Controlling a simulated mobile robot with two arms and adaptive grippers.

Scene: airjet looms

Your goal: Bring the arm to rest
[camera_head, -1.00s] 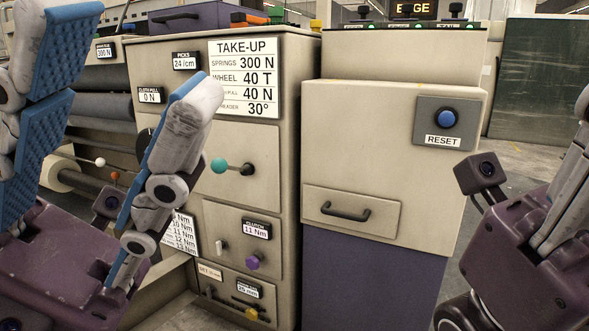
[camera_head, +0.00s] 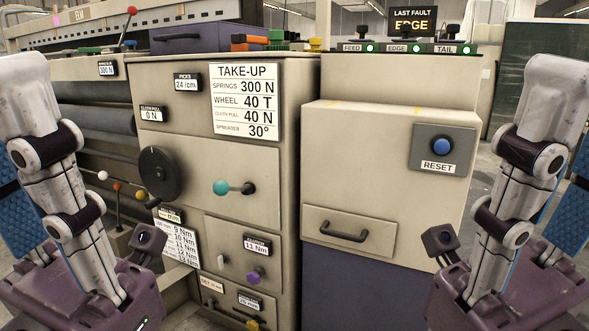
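My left gripper (camera_head: 55,170) stands upright at the left edge, purple body low and one grey-white finger rising. Part of a blue pad shows beside that finger; its other finger is out of frame. My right gripper (camera_head: 525,170) stands upright at the right edge in much the same pose, also with one finger plain and a strip of blue pad at the edge. I cannot tell how far either is open. I see nothing held by the visible fingers. Both appear in front of the loom, apart from its controls.
A beige take-up cabinet (camera_head: 285,190) bears a black dial (camera_head: 157,174), a teal-knobbed lever (camera_head: 221,187) and lower drawers. To its right is a beige box (camera_head: 330,135) with a drawer handle (camera_head: 343,231) and a blue reset button (camera_head: 441,146). The space between my grippers is clear.

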